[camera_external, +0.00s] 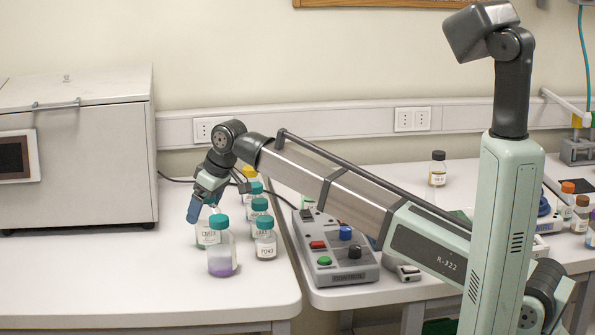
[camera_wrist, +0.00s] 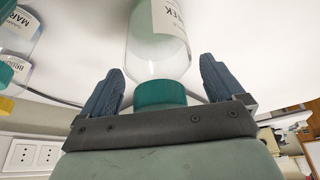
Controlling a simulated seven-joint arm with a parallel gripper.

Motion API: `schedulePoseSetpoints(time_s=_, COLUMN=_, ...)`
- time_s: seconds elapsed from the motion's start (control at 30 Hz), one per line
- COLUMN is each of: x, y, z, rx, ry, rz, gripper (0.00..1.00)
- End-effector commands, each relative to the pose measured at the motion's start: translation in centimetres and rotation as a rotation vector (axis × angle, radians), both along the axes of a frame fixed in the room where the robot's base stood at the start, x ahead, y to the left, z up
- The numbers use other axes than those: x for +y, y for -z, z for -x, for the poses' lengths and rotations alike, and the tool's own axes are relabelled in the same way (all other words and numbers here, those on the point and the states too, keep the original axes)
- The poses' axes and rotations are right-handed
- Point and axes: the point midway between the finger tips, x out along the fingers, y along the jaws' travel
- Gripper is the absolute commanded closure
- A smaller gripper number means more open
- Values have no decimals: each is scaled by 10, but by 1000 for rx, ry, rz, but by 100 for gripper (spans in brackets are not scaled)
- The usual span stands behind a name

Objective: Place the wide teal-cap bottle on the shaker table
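In the wrist view, a wide clear bottle (camera_wrist: 157,50) with a teal cap (camera_wrist: 160,93) and a white label ending in "EK" lies between the fingers of my gripper (camera_wrist: 160,90). The fingers flank the cap with visible gaps on both sides. In the external view, my gripper (camera_external: 198,203) is low over the bottle group, above a labelled clear bottle (camera_external: 207,238) that it partly hides. A teal-cap bottle with purple liquid (camera_external: 221,262) stands just in front. I cannot clearly make out the shaker table; my arm covers part of the right bench.
Several teal-cap bottles, including one at the right (camera_external: 265,245), and a yellow-cap bottle (camera_external: 249,173) stand close by. A control box (camera_external: 345,275) with buttons sits on the right bench. A gap separates the benches. A large grey machine (camera_external: 75,165) is at left; the front-left bench is clear.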

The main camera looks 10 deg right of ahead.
Motion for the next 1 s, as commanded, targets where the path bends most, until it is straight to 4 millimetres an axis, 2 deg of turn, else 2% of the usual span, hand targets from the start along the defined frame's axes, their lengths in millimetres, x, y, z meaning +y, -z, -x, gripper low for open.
schedulePoseSetpoints(time_s=0.27, x=0, y=-1, z=0, rx=0, ry=0, rz=0, gripper=2)
schedulePoseSetpoints(time_s=0.47, x=-4, y=-14, z=3, rx=-1, ry=0, rz=-1, gripper=2)
schedulePoseSetpoints(time_s=1.0, x=-32, y=-95, z=21, rx=-1, ry=0, rz=-2, gripper=2)
